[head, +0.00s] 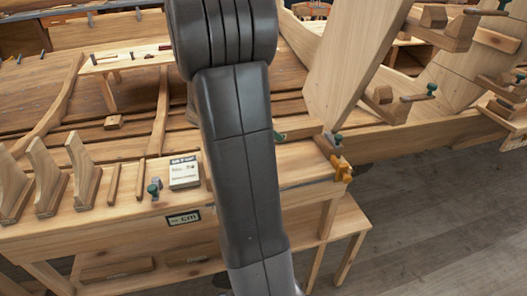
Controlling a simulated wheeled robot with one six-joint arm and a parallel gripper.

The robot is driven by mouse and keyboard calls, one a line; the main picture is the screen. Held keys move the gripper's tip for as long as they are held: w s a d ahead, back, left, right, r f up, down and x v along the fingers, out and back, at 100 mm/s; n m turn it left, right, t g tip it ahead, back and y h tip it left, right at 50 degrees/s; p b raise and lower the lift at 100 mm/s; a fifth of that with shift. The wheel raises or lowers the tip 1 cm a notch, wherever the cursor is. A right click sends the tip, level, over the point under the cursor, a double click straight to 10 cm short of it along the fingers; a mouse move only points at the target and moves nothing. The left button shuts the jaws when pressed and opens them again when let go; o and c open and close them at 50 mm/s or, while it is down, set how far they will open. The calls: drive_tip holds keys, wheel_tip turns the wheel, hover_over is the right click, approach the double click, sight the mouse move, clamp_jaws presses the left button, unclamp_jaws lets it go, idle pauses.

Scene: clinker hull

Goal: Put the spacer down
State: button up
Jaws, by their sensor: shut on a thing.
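My dark arm link runs down the middle of the head view and covers part of the workbench (110,226). My gripper is not visible in this view. I cannot make out the spacer for certain; it may be hidden behind the arm. A small wooden block (114,122) lies on the planking behind the bench, but I cannot tell what it is.
On the bench's left stand several wooden brackets (46,176), two sticks (114,182), a green-topped clamp (154,188) and a white printed box (184,172). Large planks and clamps rise at right. Floor is open at lower right.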

wheel_tip(320, 180, down, 7)
drive_tip(key=shift+d+f, duration=0.1)
drive_tip(key=shift+f, duration=0.1)
idle(0.3)
drive_tip(key=shift+f, duration=0.2)
drive_tip(key=o, duration=1.2)
drive_tip(key=shift+r, duration=0.2)
drive_tip(key=v, duration=1.2)
